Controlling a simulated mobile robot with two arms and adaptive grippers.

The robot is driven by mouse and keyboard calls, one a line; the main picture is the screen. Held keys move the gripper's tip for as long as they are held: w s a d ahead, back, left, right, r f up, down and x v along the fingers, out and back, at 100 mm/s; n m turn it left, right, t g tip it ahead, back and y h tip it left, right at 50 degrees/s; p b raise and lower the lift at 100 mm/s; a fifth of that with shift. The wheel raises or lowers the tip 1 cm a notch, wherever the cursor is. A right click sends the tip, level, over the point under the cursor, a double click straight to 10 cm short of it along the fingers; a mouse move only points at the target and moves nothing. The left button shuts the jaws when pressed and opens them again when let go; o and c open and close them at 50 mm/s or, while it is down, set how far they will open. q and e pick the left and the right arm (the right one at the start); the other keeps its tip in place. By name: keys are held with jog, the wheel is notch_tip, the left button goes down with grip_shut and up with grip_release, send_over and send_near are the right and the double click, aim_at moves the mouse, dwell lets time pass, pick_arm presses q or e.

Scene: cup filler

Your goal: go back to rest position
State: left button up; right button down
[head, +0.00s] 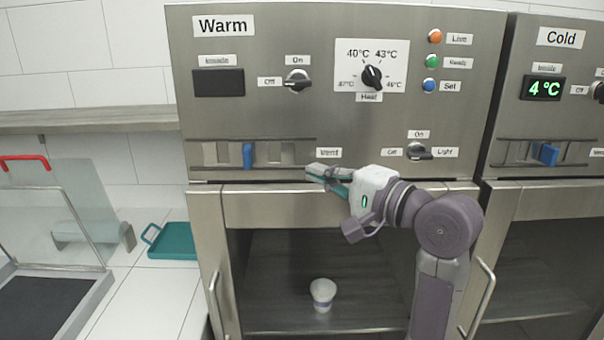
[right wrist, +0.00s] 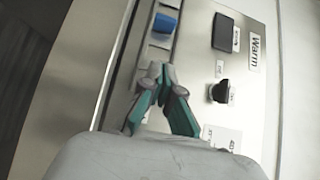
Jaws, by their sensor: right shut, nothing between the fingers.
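My right gripper (head: 318,175) is shut and empty. It is in front of the lower edge of the Warm unit's panel, just right of and below the vent slider with its blue knob (head: 247,156). In the right wrist view my gripper's teal and grey fingertips (right wrist: 159,72) meet at a point, and the blue knob (right wrist: 164,23) lies beyond them, apart from them. My right arm reaches in from the lower right across the Warm unit's open front. My left gripper is not in view.
A white cup (head: 322,294) stands upright inside the Warm compartment. The Cold unit (head: 545,110) is at the right. A teal tray (head: 174,243) lies on the white counter (head: 140,300) at the left, near a glass-lidded box (head: 50,215) with a red handle. Door handles (head: 484,298) stick out.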

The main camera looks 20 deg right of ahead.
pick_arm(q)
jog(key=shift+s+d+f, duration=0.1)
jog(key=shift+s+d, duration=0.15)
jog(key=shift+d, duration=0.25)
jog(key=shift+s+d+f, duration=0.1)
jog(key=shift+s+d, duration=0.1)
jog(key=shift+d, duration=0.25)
pick_arm(e)
jog(key=shift+s+d, duration=0.35)
jog(key=shift+s, duration=0.3)
jog(key=shift+d, duration=0.1)
